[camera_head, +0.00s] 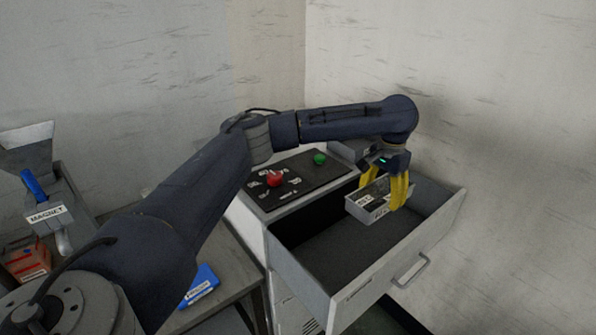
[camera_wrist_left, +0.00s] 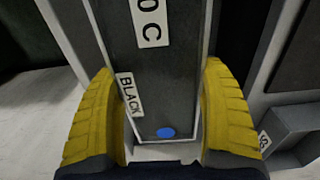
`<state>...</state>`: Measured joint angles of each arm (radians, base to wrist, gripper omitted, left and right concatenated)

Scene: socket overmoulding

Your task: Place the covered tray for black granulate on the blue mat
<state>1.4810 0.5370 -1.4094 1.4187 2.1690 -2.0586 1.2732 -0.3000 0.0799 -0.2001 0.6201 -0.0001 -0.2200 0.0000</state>
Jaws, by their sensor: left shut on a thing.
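My left gripper (camera_head: 385,192) is shut on a grey tray (camera_head: 365,208) with white labels. Its yellow fingers grip the tray's two sides. In the left wrist view the tray (camera_wrist_left: 165,85) lies between the fingers of the gripper (camera_wrist_left: 165,125). One label there reads "BLACK"; the dark top bears another label and a blue spot. The tray is inside or just over the open drawer (camera_head: 345,290); I cannot tell whether it touches the drawer floor. A blue flat thing with a white label (camera_head: 203,279), perhaps the blue mat, lies on the table, partly hidden by my arm.
The drawer belongs to a cabinet with a dark panel (camera_head: 325,180) bearing a red and a green button. A hopper marked "MAGNET" (camera_head: 45,214) and a reddish box (camera_head: 25,262) stand at the left. Pale walls close in behind and at the right.

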